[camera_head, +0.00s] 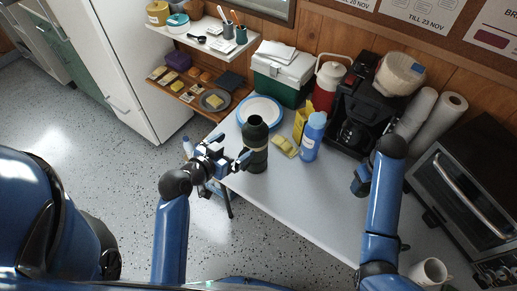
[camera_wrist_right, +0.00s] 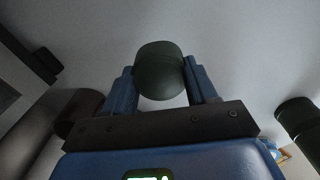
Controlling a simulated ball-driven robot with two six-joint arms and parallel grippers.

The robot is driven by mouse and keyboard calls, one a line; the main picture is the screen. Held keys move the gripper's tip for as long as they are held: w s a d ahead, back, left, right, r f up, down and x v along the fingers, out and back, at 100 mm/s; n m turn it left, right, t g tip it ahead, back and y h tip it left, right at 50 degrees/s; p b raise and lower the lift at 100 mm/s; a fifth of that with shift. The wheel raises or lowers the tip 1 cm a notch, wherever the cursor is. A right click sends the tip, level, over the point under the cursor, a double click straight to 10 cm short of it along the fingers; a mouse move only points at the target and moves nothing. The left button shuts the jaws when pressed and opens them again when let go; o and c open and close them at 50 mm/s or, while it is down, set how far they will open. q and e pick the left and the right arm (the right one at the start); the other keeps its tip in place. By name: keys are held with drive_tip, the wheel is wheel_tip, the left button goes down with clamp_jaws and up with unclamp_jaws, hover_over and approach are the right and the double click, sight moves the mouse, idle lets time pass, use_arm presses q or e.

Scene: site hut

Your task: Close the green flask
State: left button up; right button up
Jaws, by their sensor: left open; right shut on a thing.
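The dark green flask (camera_head: 256,150) stands upright near the left edge of the grey table. Its top looks like a dark, uncapped mouth. It also shows at the right edge of the right wrist view (camera_wrist_right: 300,122). My left gripper (camera_head: 236,162) is open at the flask's left side; whether it touches the flask is unclear. My right gripper (camera_wrist_right: 160,82) is shut on a dark green round cap (camera_wrist_right: 160,68), well to the right of the flask.
A blue-rimmed plate (camera_head: 260,110), a yellow sponge (camera_head: 284,146) and a blue bottle (camera_head: 312,138) stand close behind and right of the flask. A coffee maker (camera_head: 355,120), paper rolls and a toaster oven (camera_head: 465,185) line the back right. The table's front middle is clear.

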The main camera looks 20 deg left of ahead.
sight(248, 139)
use_arm(q)
drive_tip(key=p+x, duration=0.1)
drive_tip(key=x, duration=0.4)
drive_tip(key=shift+w+d+f, duration=0.1)
drive_tip(key=shift+w, duration=0.15)
use_arm(e)
drive_tip(key=shift+r, duration=0.6)
use_arm(q)
drive_tip(key=shift+w+f, duration=0.15)
drive_tip(key=shift+w+d, duration=0.1)
use_arm(e)
drive_tip(key=shift+r, duration=0.1)
use_arm(q)
drive_tip(key=x, duration=0.1)
drive_tip(key=p+x, duration=0.1)
drive_tip(key=x, duration=0.1)
drive_tip(key=shift+w+d+f, duration=0.15)
drive_tip(key=shift+f, duration=0.2)
use_arm(e)
drive_tip(key=shift+r, duration=0.55)
use_arm(q)
drive_tip(key=shift+w+d+f, duration=0.2)
drive_tip(key=shift+w+f, duration=0.15)
drive_tip(key=shift+w, duration=0.25)
use_arm(e)
drive_tip(key=shift+r, duration=0.1)
use_arm(q)
drive_tip(key=shift+c, duration=0.2)
